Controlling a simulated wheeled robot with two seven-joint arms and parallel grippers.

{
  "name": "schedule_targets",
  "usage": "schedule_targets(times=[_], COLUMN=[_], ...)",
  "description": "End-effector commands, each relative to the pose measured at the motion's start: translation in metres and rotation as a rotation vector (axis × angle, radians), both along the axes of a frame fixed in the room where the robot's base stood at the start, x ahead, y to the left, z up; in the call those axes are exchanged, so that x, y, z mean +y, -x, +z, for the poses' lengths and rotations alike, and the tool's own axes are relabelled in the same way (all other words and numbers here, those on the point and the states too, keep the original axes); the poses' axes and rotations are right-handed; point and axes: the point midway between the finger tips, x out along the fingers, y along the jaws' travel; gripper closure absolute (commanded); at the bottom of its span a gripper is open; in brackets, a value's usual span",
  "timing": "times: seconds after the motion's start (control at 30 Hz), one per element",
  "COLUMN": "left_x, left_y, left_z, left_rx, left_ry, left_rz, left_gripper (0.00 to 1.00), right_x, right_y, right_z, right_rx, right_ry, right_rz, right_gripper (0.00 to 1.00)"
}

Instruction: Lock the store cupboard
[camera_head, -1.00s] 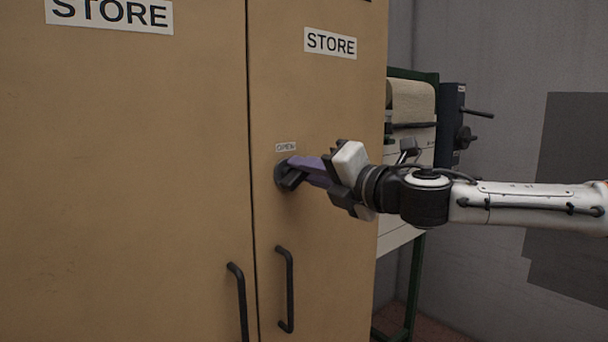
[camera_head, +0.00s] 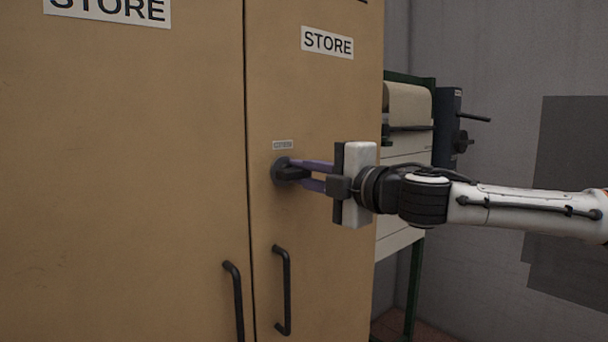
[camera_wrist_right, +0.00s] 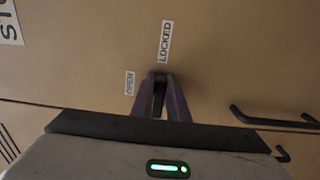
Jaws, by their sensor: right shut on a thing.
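The tan store cupboard (camera_head: 120,190) fills the left of the head view, its two doors closed along a vertical seam. A dark lock knob (camera_head: 290,174) sits on the right door, with a small label (camera_head: 283,145) above it. My right gripper (camera_head: 300,174) has its purple fingers shut on the knob's bar, which lies about horizontal. In the right wrist view, the knob (camera_wrist_right: 160,88) is between the fingers, its bar lined up with the LOCKED label (camera_wrist_right: 165,42); the OPEN label (camera_wrist_right: 129,83) is to the side. My left gripper is out of view.
Two dark door handles (camera_head: 283,290) (camera_head: 234,300) are below the knob. A green-framed stand with a paper roll (camera_head: 408,104) and a dark cranked device (camera_head: 450,125) stand right of the cupboard. Grey wall is behind my right arm.

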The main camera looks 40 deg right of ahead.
Motion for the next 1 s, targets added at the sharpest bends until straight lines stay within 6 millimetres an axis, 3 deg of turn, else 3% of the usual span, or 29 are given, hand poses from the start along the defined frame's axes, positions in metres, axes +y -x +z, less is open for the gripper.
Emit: schedule_targets(times=[0.37, 0.4, 0.5, 1.0], left_x=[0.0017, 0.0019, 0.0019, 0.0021], left_y=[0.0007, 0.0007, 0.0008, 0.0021], left_z=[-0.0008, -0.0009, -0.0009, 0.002], left_rx=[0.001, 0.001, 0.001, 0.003], left_ry=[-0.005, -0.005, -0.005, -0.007], left_rz=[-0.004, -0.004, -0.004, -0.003], left_gripper=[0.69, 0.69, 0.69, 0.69], right_x=[0.0009, 0.0009, 0.0008, -0.0037], right_y=[0.0002, 0.0002, 0.0002, 0.0075], right_z=[-0.0007, -0.0007, -0.0007, 0.0026], right_rx=[0.003, 0.003, 0.003, -0.002], right_ry=[-0.012, -0.012, -0.011, -0.009], right_rz=[0.003, 0.003, 0.002, -0.006], right_gripper=[1.0, 0.84, 0.67, 0.67])
